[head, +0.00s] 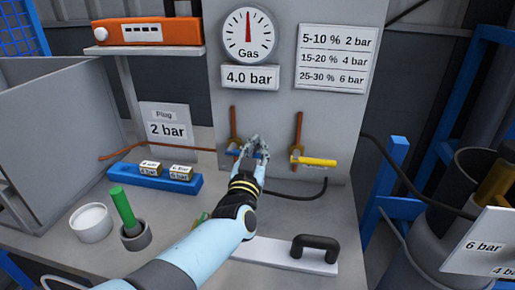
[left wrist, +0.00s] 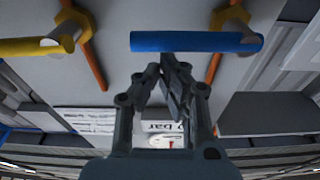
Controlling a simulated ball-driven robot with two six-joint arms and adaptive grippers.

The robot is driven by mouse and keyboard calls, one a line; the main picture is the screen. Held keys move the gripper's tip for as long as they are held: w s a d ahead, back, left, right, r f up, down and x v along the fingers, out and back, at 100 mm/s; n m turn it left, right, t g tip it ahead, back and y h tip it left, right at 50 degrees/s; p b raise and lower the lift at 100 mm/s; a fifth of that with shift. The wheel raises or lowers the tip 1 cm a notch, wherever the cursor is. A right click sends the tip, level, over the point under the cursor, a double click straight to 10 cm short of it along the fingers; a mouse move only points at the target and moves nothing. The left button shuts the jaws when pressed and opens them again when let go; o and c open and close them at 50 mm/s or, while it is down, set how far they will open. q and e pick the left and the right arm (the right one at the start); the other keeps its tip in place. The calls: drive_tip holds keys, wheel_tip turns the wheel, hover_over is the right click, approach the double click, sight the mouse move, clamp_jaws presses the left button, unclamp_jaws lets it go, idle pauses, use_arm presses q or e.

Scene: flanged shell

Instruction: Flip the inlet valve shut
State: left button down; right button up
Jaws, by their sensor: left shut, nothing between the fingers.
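Two valves sit on copper pipes on the grey panel. The left one has a blue lever (left wrist: 190,41), lying horizontal across its pipe; in the head view my gripper mostly hides it. The right one has a yellow lever (head: 316,161), also horizontal and pointing right. Neither lever is visibly labelled as the inlet. My left gripper (head: 256,142) is in front of the blue lever, with its fingers shut and empty. In the left wrist view the fingertips (left wrist: 168,66) are close to the blue lever; I cannot tell whether they touch. My right gripper is not in view.
A gas gauge (head: 248,35) above a 4.0 bar sign has its needle pointing up. A white plate with a black handle (head: 315,245), a blue block with labelled pieces (head: 155,179) and a green-handled tool in a cup (head: 124,208) are on the bench. A black hose (head: 300,194) runs below the valves.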

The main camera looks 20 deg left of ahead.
use_arm(q)
drive_tip(key=r+p, duration=0.1)
drive_tip(key=r, duration=0.1)
drive_tip(key=r+p, duration=0.1)
drive_tip(key=shift+w+a+r+p, duration=0.15)
drive_tip(key=shift+w+r+p, duration=0.15)
drive_tip(key=shift+w+r, duration=0.1)
drive_tip(key=b+v, duration=0.1)
drive_tip(key=v, duration=0.9)
drive_tip(key=shift+f, duration=0.25)
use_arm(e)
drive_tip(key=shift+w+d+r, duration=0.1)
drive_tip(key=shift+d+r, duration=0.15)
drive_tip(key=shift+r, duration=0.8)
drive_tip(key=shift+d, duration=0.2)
use_arm(q)
drive_tip(key=shift+s+f, duration=0.1)
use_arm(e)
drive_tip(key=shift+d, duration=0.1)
